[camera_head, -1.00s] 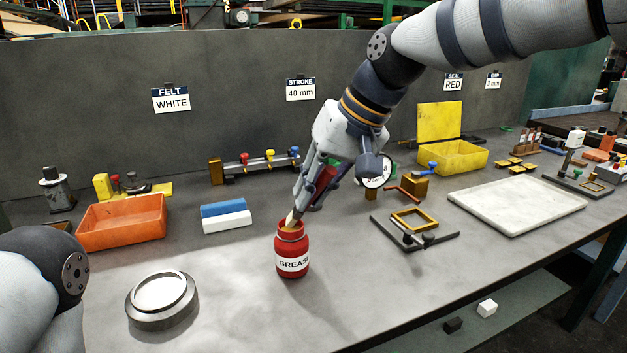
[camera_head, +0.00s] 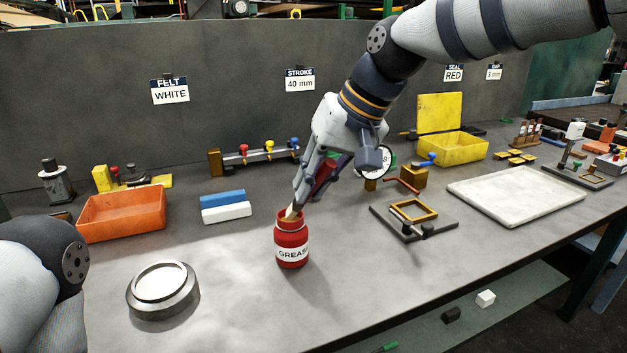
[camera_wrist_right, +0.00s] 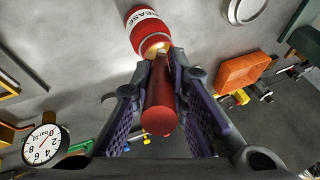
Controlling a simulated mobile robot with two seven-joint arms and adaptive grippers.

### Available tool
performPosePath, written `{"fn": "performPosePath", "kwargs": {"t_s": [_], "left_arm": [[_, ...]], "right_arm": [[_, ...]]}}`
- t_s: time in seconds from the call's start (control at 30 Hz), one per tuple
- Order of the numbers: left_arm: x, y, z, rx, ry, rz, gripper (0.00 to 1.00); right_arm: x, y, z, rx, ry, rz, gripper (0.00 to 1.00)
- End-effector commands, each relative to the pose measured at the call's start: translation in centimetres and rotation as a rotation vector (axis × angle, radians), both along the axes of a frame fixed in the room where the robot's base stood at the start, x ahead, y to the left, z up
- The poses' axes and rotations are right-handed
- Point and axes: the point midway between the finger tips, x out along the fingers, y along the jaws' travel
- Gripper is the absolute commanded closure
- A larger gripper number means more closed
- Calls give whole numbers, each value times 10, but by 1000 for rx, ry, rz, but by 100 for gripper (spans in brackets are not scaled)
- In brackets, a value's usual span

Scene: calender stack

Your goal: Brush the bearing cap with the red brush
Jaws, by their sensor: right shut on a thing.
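The red brush (camera_head: 325,176) is in my right gripper (camera_head: 307,190), which is shut on its handle. The brush tilts down to the left, and its pale tip is at the mouth of the red grease jar (camera_head: 292,252). In the right wrist view, the red handle (camera_wrist_right: 159,103) lies between the fingers and points at the jar (camera_wrist_right: 148,32). How deep the tip sits is hidden. The bearing cap (camera_head: 163,288), a round metal ring with a pale top, lies at the front left of the bench, apart from the brush. My left gripper is out of view.
An orange tray (camera_head: 122,213) and a blue and white block pair (camera_head: 225,207) stand behind the cap. A dial gauge (camera_head: 377,162) and a frame fixture (camera_head: 414,222) are right of the jar. The bench between jar and cap is clear.

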Motion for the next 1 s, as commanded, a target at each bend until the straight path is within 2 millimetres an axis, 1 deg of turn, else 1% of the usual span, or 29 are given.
{"fn": "performPosePath", "kwargs": {"t_s": [1.0], "left_arm": [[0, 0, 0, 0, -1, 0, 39]], "right_arm": [[0, 0, -10, -2, 4, 0, 100]]}}
